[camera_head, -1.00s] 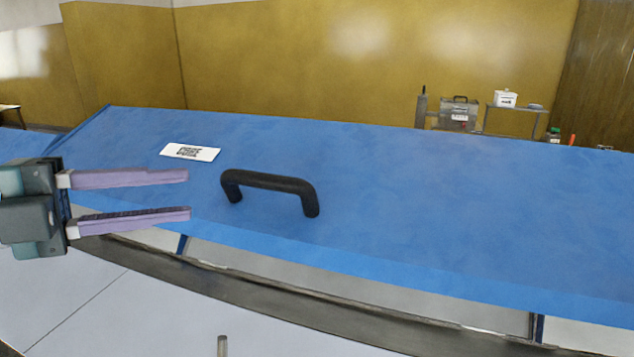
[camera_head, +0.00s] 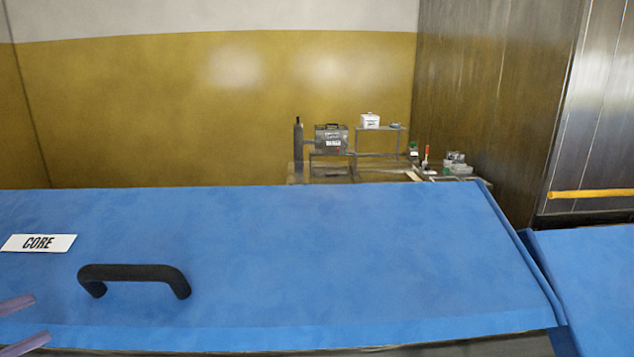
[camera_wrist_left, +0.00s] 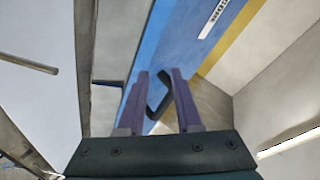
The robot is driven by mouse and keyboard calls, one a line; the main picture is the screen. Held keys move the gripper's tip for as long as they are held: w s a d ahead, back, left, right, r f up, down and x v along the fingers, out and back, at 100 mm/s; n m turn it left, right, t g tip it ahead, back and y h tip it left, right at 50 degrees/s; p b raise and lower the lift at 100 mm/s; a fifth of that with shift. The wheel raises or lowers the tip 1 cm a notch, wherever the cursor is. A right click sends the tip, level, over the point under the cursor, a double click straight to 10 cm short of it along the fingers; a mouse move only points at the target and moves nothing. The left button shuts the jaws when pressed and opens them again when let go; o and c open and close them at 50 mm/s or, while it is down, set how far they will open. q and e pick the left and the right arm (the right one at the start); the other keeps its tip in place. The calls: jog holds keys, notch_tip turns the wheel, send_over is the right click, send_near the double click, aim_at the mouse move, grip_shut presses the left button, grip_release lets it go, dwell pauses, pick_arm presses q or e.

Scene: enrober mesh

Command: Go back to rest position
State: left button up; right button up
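My left gripper (camera_head: 22,322) shows only as two purple fingertips at the lower left edge of the head view. Its fingers are apart, with nothing between them in the head view. In the left wrist view the open fingers (camera_wrist_left: 160,105) point toward the blue cover, and the black handle (camera_wrist_left: 158,97) shows beyond and between them. In the head view the black handle (camera_head: 134,273) stands on the blue cover (camera_head: 330,260), to the right of the fingertips and apart from them. My right gripper is not in view.
A white label reading CORE (camera_head: 38,243) lies on the cover left of the handle. A second blue cover (camera_head: 590,270) is at the right. Behind stand a bench with a grey box (camera_head: 331,138) and a white box (camera_head: 370,121), before a yellow wall (camera_head: 150,110).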

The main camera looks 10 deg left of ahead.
pick_arm(q)
jog(key=s+d+n+g+p, duration=0.6)
jog(key=s+d+n+g, duration=0.3)
jog(key=s+d, duration=0.3)
jog(key=d+r+g, duration=0.1)
jog(key=d, duration=0.1)
jog(key=shift+s+d+h, duration=0.15)
jog(key=shift+d+h, duration=0.15)
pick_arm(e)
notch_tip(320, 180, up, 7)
pick_arm(q)
jog(key=shift+f, duration=0.1)
